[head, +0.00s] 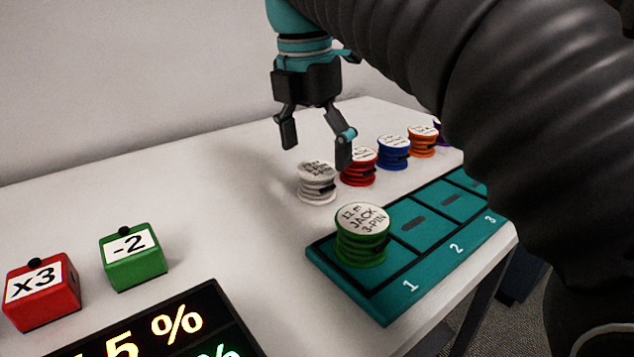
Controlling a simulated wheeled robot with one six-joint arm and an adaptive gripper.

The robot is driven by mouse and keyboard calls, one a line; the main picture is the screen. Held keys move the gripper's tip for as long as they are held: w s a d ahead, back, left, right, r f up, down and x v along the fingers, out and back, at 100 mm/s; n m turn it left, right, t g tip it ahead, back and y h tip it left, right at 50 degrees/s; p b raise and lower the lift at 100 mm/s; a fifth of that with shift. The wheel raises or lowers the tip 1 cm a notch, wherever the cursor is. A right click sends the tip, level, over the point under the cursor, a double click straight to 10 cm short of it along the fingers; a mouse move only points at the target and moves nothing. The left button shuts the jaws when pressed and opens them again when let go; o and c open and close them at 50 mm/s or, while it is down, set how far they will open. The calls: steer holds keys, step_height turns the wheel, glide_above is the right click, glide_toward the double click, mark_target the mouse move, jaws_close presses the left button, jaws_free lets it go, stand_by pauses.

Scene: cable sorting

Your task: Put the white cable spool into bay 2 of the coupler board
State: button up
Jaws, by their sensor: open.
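The white cable spool (317,188) stands upright on the table, behind the coupler board. The teal coupler board (386,307) has bays numbered 1, 2 and 3. A green spool (362,240) labelled "JACK 3-PIN" stands in bay 1. Bay 2 (418,228) holds no spool and shows a dark slot. Bay 3 is visible beyond it and looks empty. My gripper (316,154) is open and empty, its fingers pointing down above and just behind the white spool. One fingertip overlaps the red spool in the picture; I cannot tell the exact gap.
A red spool (357,173), a blue spool (392,154) and an orange spool (422,143) stand in a row right of the white one. A purple item is partly hidden by my arm. A red block (42,293), a green block (133,262) and a display (215,312) lie left.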

mark_target(316, 168)
steer(key=f, duration=0.3)
steer(key=f+b, duration=0.1)
steer(key=shift+w+d+f, duration=0.15)
steer(key=shift+w+f, duration=0.1)
steer(key=shift+f, duration=0.15)
steer(key=c, duration=1.4)
steer(key=shift+c, duration=0.2)
steer(key=shift+r, duration=0.15)
